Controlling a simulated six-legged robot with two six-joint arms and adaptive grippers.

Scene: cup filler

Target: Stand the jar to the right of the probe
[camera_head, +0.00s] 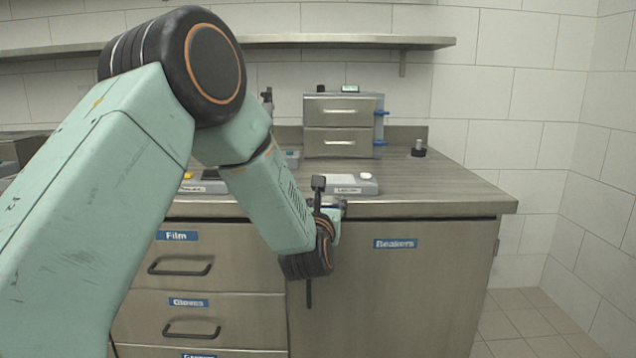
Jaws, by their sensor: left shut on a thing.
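My left gripper (330,205) is at the counter's front edge, above the lower cabinets. It points away from me, and my own wrist covers most of its fingers. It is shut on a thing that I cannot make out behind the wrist. I cannot pick out the jar for certain. My right gripper is not in view.
The counter (455,185) is bare at its right end. A two-drawer steel box (343,126) with blue fittings stands at the back. A grey device with a white button (366,187) and one with a yellow button (205,186) sit near the front. A shelf (420,42) hangs above.

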